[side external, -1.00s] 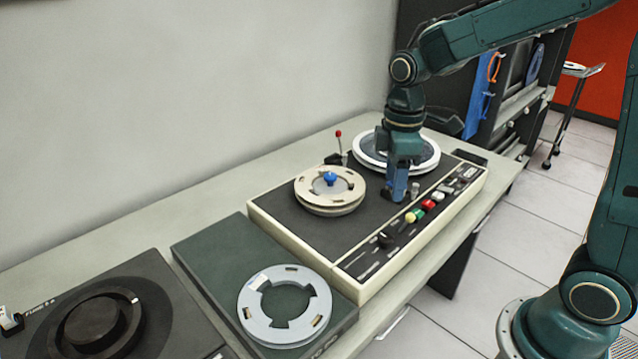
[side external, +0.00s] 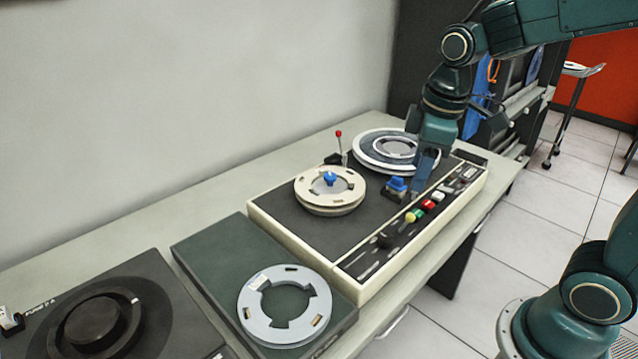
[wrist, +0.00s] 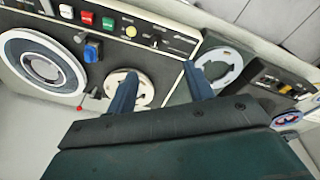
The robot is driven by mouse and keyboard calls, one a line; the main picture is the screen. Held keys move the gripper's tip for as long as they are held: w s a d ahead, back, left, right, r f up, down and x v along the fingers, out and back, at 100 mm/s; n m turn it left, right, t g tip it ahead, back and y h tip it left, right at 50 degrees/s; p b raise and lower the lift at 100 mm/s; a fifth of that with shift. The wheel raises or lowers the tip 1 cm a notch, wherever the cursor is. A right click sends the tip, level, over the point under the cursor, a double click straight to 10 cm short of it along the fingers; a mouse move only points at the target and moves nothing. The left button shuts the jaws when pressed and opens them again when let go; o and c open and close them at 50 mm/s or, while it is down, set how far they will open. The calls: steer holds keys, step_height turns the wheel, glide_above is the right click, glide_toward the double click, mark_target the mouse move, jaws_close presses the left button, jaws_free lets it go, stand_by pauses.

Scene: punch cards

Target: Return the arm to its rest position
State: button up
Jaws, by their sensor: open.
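My gripper (side external: 420,187) hangs above the right part of the tape deck (side external: 270,217), near its row of buttons. In the wrist view its two blue fingers (wrist: 158,88) are spread apart with nothing between them. A blue block-like part (side external: 396,188) sits on the deck just left of the gripper; it also shows in the wrist view (wrist: 92,51). A cream reel with a blue knob (side external: 330,187) lies on the deck's left spindle. A white-rimmed reel (side external: 385,150) lies at the deck's far side, partly hidden by my arm.
A grey ring (side external: 284,305) lies on a dark green box (side external: 215,255) in front of the deck. A black round unit (side external: 90,325) stands at the lower left. A red-tipped lever (side external: 339,134) stands up between the reels.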

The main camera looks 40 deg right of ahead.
steer(key=s+r+m+t, duration=0.3)
steer(key=s+m, duration=0.3)
steer(key=s, duration=0.6)
steer(key=shift+a+r+t, duration=0.35)
steer(key=shift+a+t, duration=0.05)
steer(key=shift+a, duration=0.05)
